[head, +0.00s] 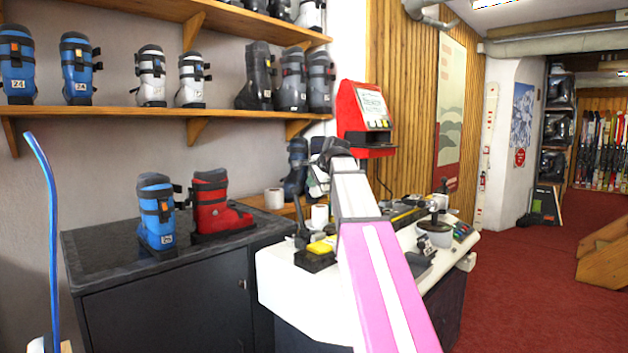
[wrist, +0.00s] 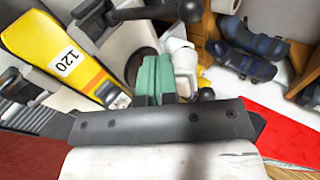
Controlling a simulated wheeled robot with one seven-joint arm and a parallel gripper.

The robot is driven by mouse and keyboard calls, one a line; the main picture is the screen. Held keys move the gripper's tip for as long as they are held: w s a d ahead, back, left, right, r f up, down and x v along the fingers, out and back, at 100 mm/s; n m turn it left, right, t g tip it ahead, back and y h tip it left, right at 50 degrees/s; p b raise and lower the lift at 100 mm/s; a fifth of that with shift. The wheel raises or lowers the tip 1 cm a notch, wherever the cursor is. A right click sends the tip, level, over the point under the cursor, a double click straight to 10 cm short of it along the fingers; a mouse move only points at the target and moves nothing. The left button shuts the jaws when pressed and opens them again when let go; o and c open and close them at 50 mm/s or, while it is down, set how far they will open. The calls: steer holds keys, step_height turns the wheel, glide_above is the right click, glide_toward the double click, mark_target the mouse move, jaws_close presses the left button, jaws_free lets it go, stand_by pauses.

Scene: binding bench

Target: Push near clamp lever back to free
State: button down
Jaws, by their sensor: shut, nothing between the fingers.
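In the wrist view, the green fingers of my gripper (wrist: 155,78) are together with nothing between them. A dark lever with a rounded end (wrist: 165,12) lies just beyond the fingertips, with a visible gap. A yellow ski (wrist: 62,58) labelled 120 lies to the left of the fingers. In the head view, a black upright lever (head: 304,216) stands at the near left end of the white bench (head: 285,285), by a yellow piece. I cannot tell whether both views show the same lever. My arm hides part of the bench.
A red boot (head: 215,205) and a blue boot (head: 157,222) stand on the dark cabinet (head: 170,310) left of the bench. A red terminal (head: 362,118) is behind my arm. Dark blue boots (wrist: 250,50) show right of the fingers. Red carpet (head: 530,290) is clear at the right.

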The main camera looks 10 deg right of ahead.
mark_target(297, 194)
steer(key=x, duration=0.2)
steer(key=r+x, duration=0.1)
steer(key=x, duration=0.2)
steer(key=w+x, duration=0.1)
steer(key=x, duration=0.2)
steer(key=shift+w+a+r, duration=0.1)
steer(key=shift+w+a, duration=0.05)
steer(key=shift+a, duration=0.05)
steer(key=shift+w+a, duration=0.3)
steer(key=shift+w, duration=0.2)
